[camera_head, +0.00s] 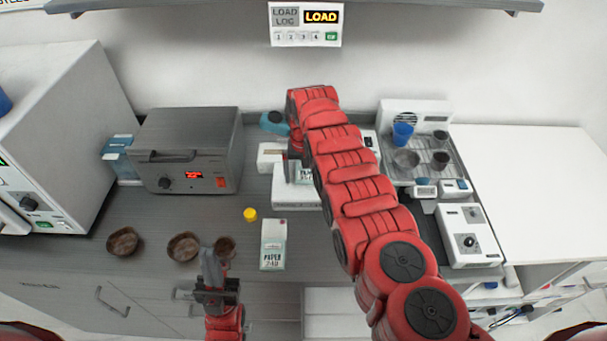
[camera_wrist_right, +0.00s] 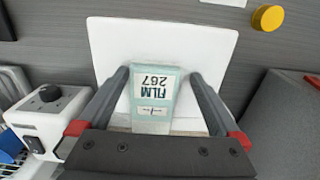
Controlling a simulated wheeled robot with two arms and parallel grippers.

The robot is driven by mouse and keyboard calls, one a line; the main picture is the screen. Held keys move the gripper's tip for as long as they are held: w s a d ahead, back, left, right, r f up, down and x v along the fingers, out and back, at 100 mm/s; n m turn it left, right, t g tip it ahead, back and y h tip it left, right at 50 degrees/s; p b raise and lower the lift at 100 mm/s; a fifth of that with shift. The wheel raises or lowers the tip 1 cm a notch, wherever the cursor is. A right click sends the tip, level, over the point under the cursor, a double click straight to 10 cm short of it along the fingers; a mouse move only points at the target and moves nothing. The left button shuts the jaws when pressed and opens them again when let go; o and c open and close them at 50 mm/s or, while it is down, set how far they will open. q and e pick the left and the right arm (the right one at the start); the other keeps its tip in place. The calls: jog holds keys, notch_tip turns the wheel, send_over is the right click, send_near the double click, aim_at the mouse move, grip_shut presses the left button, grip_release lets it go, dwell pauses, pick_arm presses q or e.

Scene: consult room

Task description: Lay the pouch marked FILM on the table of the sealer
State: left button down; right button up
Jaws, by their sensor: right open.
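The pouch marked FILM (camera_wrist_right: 152,98), pale green and white with 267 on it, lies on the white table (camera_wrist_right: 215,50) of the sealer in the right wrist view. My right gripper (camera_wrist_right: 158,74) is open, with one finger on each side of the pouch and a gap to each. In the head view the sealer table (camera_head: 290,202) shows at centre, and the pouch (camera_head: 304,175) is partly hidden by my right arm. My left gripper (camera_head: 217,264) is low on the left, near a brown bowl; its opening is unclear.
A pouch marked PAPER 240 (camera_head: 273,256) and a yellow cap (camera_head: 250,214) are in front of the sealer. Brown bowls (camera_head: 183,247) line the front left. A grey oven-like device (camera_head: 190,150) stands at left. A rack with cups (camera_head: 400,172) is at right.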

jog(key=shift+w+r, duration=0.1)
jog(key=shift+r, duration=0.15)
notch_tip(320, 180, up, 12)
jog(key=b, duration=0.1)
jog(key=shift+b, duration=0.4)
